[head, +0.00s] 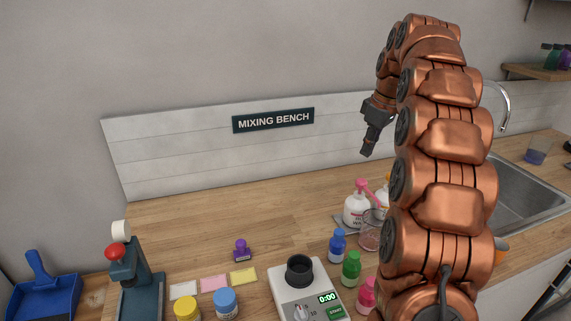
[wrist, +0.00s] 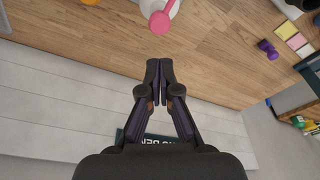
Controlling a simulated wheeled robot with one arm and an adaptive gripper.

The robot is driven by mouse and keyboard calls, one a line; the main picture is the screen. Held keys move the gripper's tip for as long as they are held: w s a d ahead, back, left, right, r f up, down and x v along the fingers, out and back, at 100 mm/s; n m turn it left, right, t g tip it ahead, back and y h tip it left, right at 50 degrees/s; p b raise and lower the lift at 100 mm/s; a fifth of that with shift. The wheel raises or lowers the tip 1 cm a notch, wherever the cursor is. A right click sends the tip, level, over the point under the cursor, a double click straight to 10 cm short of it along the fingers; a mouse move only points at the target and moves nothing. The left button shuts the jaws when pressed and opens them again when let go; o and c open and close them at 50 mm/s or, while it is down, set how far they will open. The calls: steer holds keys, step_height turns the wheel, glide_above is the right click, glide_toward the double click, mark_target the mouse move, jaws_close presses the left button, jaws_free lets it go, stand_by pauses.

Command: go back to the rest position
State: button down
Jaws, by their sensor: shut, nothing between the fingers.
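My gripper (head: 369,143) is in the air above the back of the wooden counter, in front of the white backsplash, pointing down. In the wrist view my gripper (wrist: 162,78) shows its two dark fingers together at the tips, with nothing between them. A white bottle with a pink pump (head: 356,208) stands on the counter below it; its pink top also shows in the wrist view (wrist: 159,22). My copper arm hides part of the counter and sink to the right.
A scale (head: 312,302) with a black cup on it, blue (head: 338,245) and green (head: 351,268) bottles and a glass beaker (head: 369,238) stand near my arm. The counter's back left is clear. A sink (head: 525,195) is right.

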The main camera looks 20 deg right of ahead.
steer(key=s+a+f+m+g, duration=0.1)
steer(key=s+a+f, duration=0.1)
steer(key=s+a, duration=0.65)
steer(key=s+a+f+m+g, duration=0.1)
steer(key=s+a+f+m, duration=0.15)
steer(key=s+a, duration=0.6)
steer(key=s+a+f, duration=0.3)
steer(key=s, duration=0.3)
steer(key=s+a+f+m+g, duration=0.1)
steer(key=s+a+f, duration=0.2)
steer(key=s, duration=0.3)
steer(key=s+a+f+m+h, duration=0.1)
steer(key=s+a+f, duration=0.2)
steer(key=s+f, duration=0.2)
steer(key=shift+s+a+g, duration=0.4)
steer(key=shift+s, duration=0.45)
